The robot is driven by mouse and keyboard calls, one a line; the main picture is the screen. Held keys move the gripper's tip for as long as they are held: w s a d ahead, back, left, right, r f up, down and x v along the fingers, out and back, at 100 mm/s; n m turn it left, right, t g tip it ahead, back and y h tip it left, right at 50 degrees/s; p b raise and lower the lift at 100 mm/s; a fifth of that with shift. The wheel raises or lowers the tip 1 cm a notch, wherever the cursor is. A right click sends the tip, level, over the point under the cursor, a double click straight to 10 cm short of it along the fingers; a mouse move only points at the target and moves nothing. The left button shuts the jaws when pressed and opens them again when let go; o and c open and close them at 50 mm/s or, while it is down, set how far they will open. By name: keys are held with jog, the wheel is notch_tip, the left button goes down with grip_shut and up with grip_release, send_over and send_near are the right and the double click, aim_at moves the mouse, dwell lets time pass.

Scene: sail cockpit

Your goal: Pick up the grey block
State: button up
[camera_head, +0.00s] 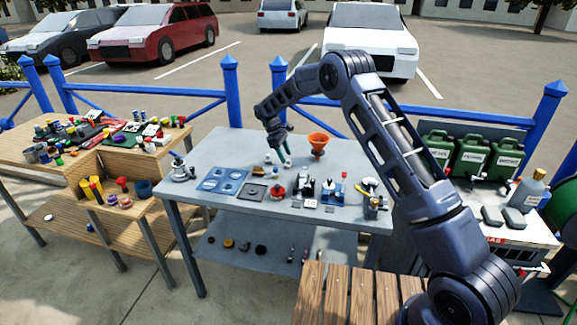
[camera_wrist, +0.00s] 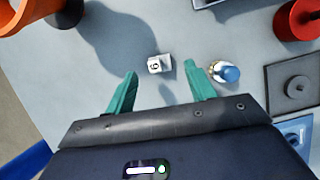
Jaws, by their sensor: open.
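In the wrist view, a small pale grey block (camera_wrist: 160,64) marked with a dark "6" lies on the grey table top. My gripper (camera_wrist: 161,72) has two teal fingers spread apart, with the block showing between and just beyond their tips. Nothing is held. Whether the fingertips are level with the block or above it, I cannot tell. In the head view my gripper (camera_head: 286,160) hangs down over the back middle of the table, left of the orange funnel; the block cannot be made out clearly there.
A small white item with a blue cap (camera_wrist: 228,73) stands close beside the right finger. The orange funnel (camera_head: 318,141) is on the other side. A dark square plate (camera_head: 254,193), a blue tray (camera_head: 223,183) and a red item (camera_head: 277,191) sit towards the table's front.

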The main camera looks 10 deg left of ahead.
aim_at(288, 160)
jog(key=x, duration=0.4)
jog(key=shift+d+f, duration=0.1)
jog(key=shift+d, duration=0.05)
jog(key=c, duration=1.1)
jog(key=shift+o, duration=0.2)
notch_tip(288, 160, up, 20)
